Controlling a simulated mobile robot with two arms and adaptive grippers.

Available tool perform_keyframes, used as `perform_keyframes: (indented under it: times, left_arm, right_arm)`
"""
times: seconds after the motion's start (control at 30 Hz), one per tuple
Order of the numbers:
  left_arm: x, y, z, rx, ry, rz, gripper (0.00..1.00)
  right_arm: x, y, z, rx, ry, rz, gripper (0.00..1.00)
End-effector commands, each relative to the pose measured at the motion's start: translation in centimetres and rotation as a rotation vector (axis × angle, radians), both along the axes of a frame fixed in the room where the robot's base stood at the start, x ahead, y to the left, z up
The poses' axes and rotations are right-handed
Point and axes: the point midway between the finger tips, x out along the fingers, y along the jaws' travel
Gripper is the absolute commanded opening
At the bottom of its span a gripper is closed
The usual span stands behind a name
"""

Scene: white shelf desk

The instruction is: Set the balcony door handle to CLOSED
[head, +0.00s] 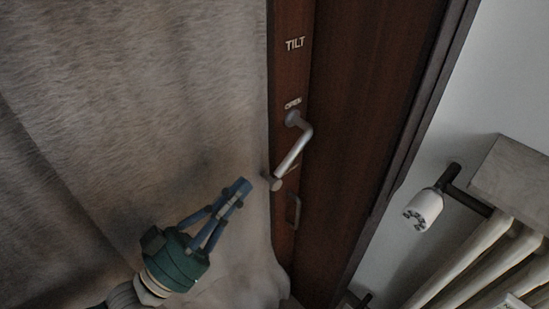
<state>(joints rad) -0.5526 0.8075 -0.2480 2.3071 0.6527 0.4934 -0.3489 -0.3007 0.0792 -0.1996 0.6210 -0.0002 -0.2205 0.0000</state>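The balcony door handle (294,152) is a silver-grey lever on the dark brown door frame. Its pivot sits just under the word OPEN, and the lever slants down and to the left in the picture, ending in a round knob-like tip. The word TILT (295,44) is higher on the frame. No CLOSED label can be read. My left gripper (238,189) is left of the lever's tip, pointing up and right, with a small visible gap to the handle. Its fingers come together and hold nothing. My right gripper is not in view.
A pale, furry-looking curtain (130,90) fills the left side, behind my gripper. A small dark pull (294,211) is below the handle. At right are a white radiator valve (424,208), radiator pipes (460,262) and a grey ledge (515,180).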

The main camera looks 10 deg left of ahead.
Motion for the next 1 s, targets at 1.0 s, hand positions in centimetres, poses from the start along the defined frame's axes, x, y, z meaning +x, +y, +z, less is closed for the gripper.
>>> perform_keyframes:
  times: [1.0]
  left_arm:
    - [8.6, -4.8, 0.0, -0.002, -0.001, -0.001, 0.00]
  right_arm:
    - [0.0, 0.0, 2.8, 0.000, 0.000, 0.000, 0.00]
